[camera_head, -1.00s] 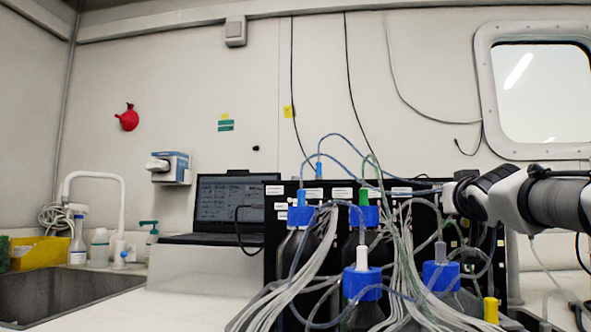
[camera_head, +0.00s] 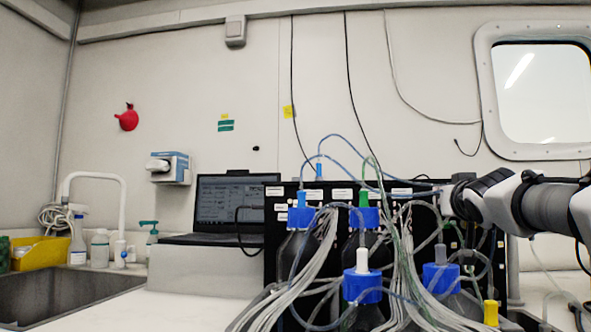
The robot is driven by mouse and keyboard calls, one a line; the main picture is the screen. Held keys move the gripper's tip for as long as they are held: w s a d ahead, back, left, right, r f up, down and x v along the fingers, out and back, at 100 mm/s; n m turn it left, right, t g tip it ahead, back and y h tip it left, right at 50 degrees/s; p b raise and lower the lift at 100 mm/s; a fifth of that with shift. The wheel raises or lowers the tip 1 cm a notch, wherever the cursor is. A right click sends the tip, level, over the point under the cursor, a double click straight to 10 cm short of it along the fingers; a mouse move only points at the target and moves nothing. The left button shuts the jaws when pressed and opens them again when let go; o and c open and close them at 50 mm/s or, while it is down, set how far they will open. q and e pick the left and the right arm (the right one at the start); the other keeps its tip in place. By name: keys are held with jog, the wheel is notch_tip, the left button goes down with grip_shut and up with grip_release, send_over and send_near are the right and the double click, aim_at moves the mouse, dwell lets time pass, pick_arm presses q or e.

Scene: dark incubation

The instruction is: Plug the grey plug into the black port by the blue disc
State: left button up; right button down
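My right arm comes in from the right, and its gripper (camera_head: 447,201) is at the upper right of the black panel (camera_head: 274,232). The gripper is small and seen from the side, so its fingers and anything between them cannot be made out. A grey plug-like fitting (camera_head: 441,256) stands upright on a blue cap (camera_head: 440,278), below the gripper and apart from it. I cannot tell whether this is the task's plug. No black port or blue disc can be told apart clearly among the tubes. My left gripper is not in view.
Several blue-capped bottles (camera_head: 362,286) and a dense bundle of pale tubes (camera_head: 300,285) crowd the panel's front. A yellow fitting (camera_head: 491,313) is at lower right. A laptop (camera_head: 230,203) and a sink (camera_head: 70,292) are to the left. The counter (camera_head: 185,305) between is clear.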

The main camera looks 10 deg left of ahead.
jog(key=c, duration=1.1)
grip_release()
jog(key=s, duration=0.7)
jog(key=shift+s, duration=0.3)
